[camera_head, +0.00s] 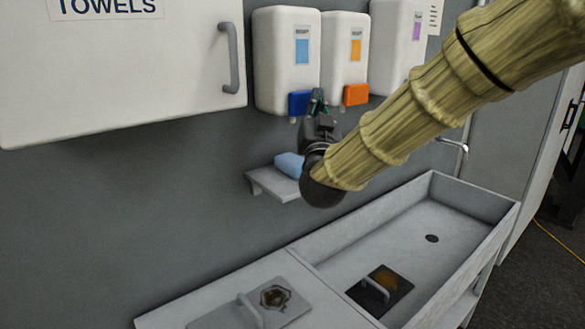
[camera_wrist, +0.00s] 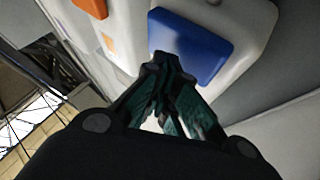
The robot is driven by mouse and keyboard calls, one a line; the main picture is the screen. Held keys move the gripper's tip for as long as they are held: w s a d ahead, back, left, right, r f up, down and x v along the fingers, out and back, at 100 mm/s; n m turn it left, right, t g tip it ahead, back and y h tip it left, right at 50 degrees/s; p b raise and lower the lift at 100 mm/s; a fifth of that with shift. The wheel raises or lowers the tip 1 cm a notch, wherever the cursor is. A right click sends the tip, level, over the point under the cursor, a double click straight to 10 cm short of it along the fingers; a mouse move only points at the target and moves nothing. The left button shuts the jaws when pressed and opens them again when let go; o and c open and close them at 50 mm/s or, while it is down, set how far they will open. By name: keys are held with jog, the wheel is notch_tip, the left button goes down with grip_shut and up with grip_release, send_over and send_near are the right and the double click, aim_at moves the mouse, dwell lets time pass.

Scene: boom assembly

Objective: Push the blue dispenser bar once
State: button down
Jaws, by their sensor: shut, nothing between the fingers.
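The blue dispenser bar (camera_head: 300,102) is at the bottom of the left white soap dispenser (camera_head: 287,60) on the wall. My gripper (camera_head: 318,100) is shut and empty, with its fingertips just at the right side of the blue bar in the head view. In the wrist view the blue bar (camera_wrist: 190,45) is large and straight ahead of the shut fingertips (camera_wrist: 165,62). The tips overlap the bar's lower edge there. I cannot tell whether they touch it.
An orange bar (camera_head: 356,95) sits on the dispenser to the right, and a third dispenser (camera_head: 398,45) stands beyond it. A small shelf (camera_head: 270,185) with a blue block (camera_head: 290,165) is below. A sink trough (camera_head: 440,215) lies lower right. A towel cabinet (camera_head: 120,85) hangs at left.

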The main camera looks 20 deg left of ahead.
jog(key=shift+d, duration=0.1)
jog(key=s+d+b, duration=0.2)
jog(key=s+d, duration=0.1)
jog(key=d, duration=0.2)
jog(key=shift+s, duration=0.2)
dwell(0.5)
dwell(0.6)
